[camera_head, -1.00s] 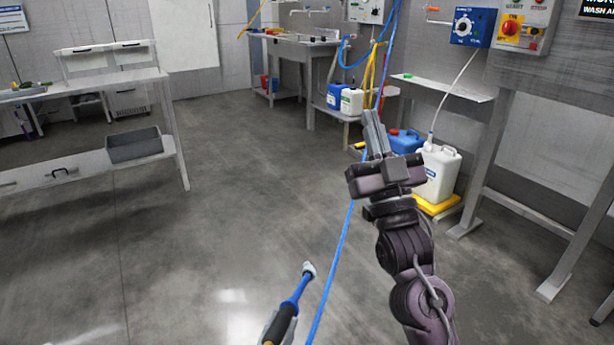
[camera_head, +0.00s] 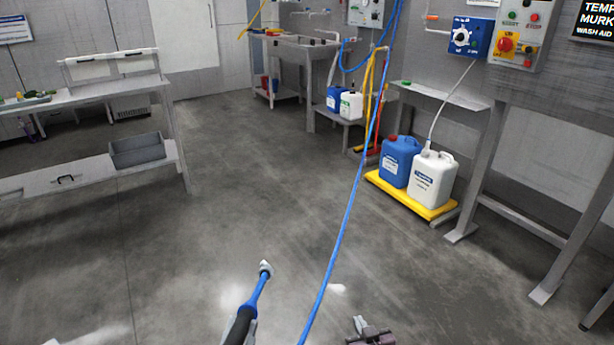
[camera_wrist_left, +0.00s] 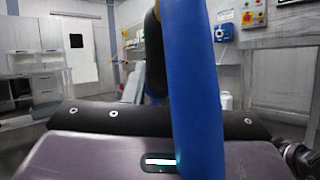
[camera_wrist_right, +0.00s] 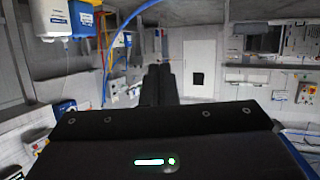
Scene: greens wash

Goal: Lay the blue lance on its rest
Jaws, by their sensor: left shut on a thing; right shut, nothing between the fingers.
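The blue lance (camera_head: 258,288) shows at the bottom of the head view, with a dark grip and a pale tip pointing away. My left gripper (camera_head: 240,325) is shut on it near the dark grip, mostly cut off by the frame edge. In the left wrist view the blue lance (camera_wrist_left: 193,90) stands large and close across the gripper body. My right gripper (camera_head: 362,326) is low in the head view, right of the lance and apart from it. In the right wrist view its fingers (camera_wrist_right: 160,82) are together and empty. I cannot make out the lance's rest.
A blue hose (camera_head: 345,215) runs down from the upper wall across the floor view. Blue (camera_head: 398,160) and white (camera_head: 433,178) canisters stand on a yellow tray (camera_head: 412,200) at right. A steel table (camera_head: 90,180) is at left, a sink (camera_head: 300,45) behind. The middle floor is clear.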

